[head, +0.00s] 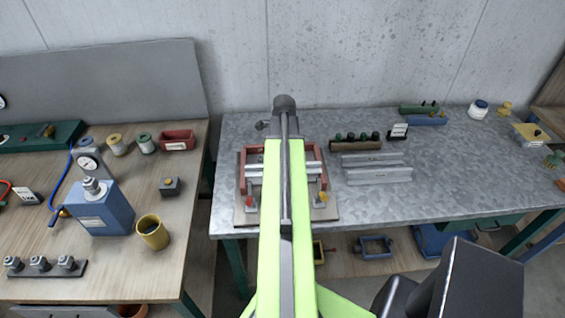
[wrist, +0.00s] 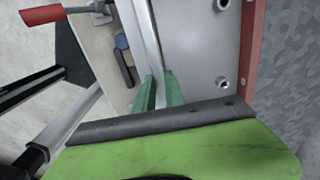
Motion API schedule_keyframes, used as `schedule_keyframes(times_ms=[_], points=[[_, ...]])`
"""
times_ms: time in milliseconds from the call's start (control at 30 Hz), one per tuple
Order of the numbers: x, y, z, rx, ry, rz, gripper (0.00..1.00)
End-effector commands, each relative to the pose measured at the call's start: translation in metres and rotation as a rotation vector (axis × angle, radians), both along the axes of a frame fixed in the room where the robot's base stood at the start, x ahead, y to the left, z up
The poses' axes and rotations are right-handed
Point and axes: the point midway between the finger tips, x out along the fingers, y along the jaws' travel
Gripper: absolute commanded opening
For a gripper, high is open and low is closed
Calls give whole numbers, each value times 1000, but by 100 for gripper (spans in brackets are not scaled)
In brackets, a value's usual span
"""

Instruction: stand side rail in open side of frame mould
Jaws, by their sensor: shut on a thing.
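The frame mould (head: 247,157) has red walls and sits on a wooden base board on the metal bench. My arm hides its middle. Silver bars show across it on both sides of my arm. In the wrist view a red wall (wrist: 250,60) stands at right beside a grey plate (wrist: 205,45) with round fittings. My gripper (wrist: 158,88), with green fingertips, is shut on a silver side rail (wrist: 146,30) that runs up the picture along the plate's left edge. I cannot tell whether the rail touches the plate or base.
Two loose silver rails (head: 379,175) lie on the bench right of the mould. A brown holder (head: 356,144) with dark knobs stands behind them. A red-handled clamp (wrist: 42,14) shows at upper left in the wrist view. The bench's front right is clear.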

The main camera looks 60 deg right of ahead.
Motion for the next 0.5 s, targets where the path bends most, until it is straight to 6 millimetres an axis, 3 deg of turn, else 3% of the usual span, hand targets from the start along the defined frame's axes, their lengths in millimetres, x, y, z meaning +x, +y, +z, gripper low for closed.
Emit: schedule_keyframes(times_ms=[33,500], points=[[0,0,-10,0,0,0,0],[1,0,-53,0,0,1,0]])
